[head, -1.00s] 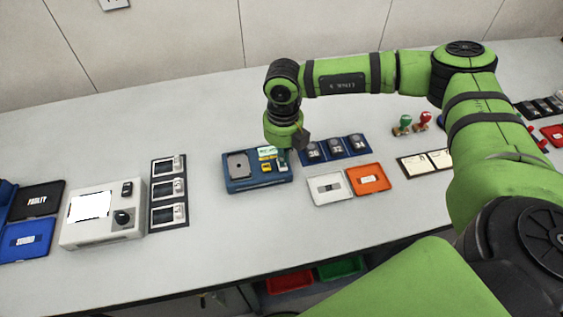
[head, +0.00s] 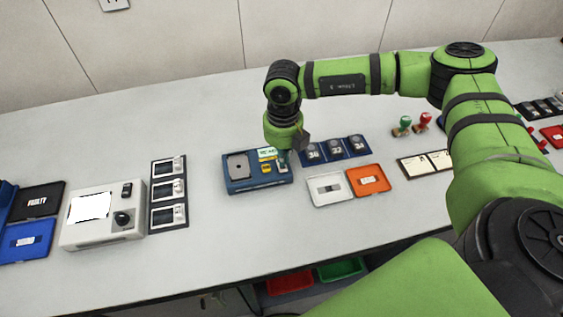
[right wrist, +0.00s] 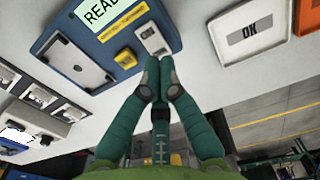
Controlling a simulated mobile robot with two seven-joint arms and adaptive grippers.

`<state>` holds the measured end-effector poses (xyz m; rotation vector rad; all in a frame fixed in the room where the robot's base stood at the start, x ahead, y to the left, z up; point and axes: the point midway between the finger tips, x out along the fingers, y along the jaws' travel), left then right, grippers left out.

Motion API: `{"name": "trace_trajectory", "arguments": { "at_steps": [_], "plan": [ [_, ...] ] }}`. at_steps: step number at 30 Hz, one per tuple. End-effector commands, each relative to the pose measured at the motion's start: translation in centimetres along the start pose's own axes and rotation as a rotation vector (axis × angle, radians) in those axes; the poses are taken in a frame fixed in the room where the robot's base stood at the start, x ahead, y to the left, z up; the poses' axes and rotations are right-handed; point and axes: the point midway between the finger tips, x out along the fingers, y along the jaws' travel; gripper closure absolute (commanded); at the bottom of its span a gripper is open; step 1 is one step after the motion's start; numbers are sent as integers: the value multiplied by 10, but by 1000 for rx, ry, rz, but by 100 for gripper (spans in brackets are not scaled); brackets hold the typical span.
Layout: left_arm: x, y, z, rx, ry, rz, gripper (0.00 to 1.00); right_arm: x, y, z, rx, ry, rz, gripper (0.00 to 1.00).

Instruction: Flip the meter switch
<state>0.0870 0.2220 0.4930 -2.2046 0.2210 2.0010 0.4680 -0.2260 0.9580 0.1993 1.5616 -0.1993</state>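A blue device (head: 235,184) lies in the middle of the bench. It has a grey plate on its left, and a lit display, a yellow button and a small pale switch (right wrist: 153,39) on its right. My right gripper (head: 283,158) is over the right side of this device. In the right wrist view the green fingers (right wrist: 160,66) are together and empty, with their tips just beside the switch; I cannot tell whether they touch it. A pale box (head: 103,228) with a bright screen, a black knob and a black switch stands at the left. My left gripper is not in view.
Right of the blue device lie a blue numbered tray (head: 336,148), a white tray (head: 330,198) and an orange tray (head: 369,190). Two stamps (head: 413,125) stand farther right. A dark panel (head: 168,192) is beside the pale box. The back of the bench is clear.

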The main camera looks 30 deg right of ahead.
Motion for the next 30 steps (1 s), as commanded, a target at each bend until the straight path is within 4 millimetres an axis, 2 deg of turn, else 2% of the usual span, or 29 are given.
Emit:
{"name": "trace_trajectory", "arguments": {
  "at_steps": [30],
  "plan": [
    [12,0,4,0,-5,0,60,14,0,0,0,0,0,100]
  ]
}}
